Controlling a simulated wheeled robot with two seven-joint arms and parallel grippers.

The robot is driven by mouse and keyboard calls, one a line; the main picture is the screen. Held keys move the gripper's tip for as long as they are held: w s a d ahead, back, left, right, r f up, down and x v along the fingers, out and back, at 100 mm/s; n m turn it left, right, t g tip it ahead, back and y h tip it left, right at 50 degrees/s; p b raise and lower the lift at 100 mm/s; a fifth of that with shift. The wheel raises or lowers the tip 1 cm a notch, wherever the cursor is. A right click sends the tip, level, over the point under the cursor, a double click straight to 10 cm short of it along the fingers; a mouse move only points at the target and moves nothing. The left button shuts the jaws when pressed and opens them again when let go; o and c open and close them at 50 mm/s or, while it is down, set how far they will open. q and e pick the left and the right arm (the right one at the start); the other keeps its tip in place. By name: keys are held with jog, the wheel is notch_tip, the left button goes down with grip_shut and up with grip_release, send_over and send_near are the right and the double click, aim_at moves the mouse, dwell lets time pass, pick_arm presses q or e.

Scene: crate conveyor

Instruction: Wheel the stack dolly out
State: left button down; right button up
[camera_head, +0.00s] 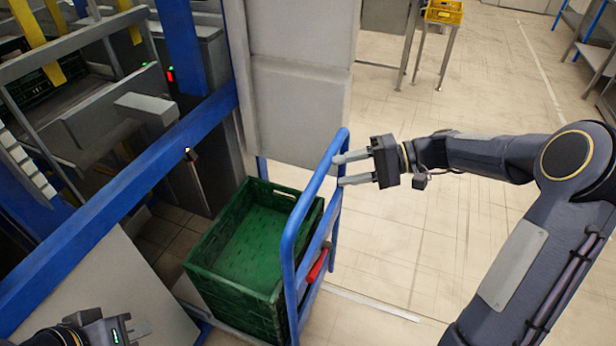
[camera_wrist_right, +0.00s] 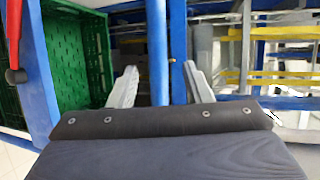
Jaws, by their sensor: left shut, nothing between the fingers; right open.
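The stack dolly has a blue tubular handle frame (camera_head: 290,262) with a red grip (camera_head: 318,266) on its side. A green crate (camera_head: 205,282) sits on it; from above it looks empty. My right gripper (camera_head: 340,170) is open at the far upper part of the blue frame. Its fingertips are close to the tube; I cannot tell whether they touch or straddle it. In the right wrist view the spread fingers (camera_wrist_right: 160,82) hold nothing, and the green crate (camera_wrist_right: 78,55) and red grip (camera_wrist_right: 12,45) are at left. My left gripper (camera_head: 140,329) is shut and empty at the bottom left.
A blue machine beam (camera_head: 110,205) runs along the left, with conveyor machinery behind it. A grey cabinet (camera_head: 298,100) stands just beyond the dolly. The tiled floor (camera_head: 400,250) to the right is open. A yellow crate (camera_head: 444,12) stands on a far stand.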

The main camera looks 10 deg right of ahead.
jog(key=shift+w+d+f+y, duration=0.1)
jog(key=shift+w+f+y, duration=0.45)
jog(key=shift+w, duration=0.3)
jog(key=x, duration=0.7)
jog(key=shift+a, duration=0.25)
jog(key=shift+w+f, duration=0.1)
jog(key=shift+w, duration=0.05)
grip_shut()
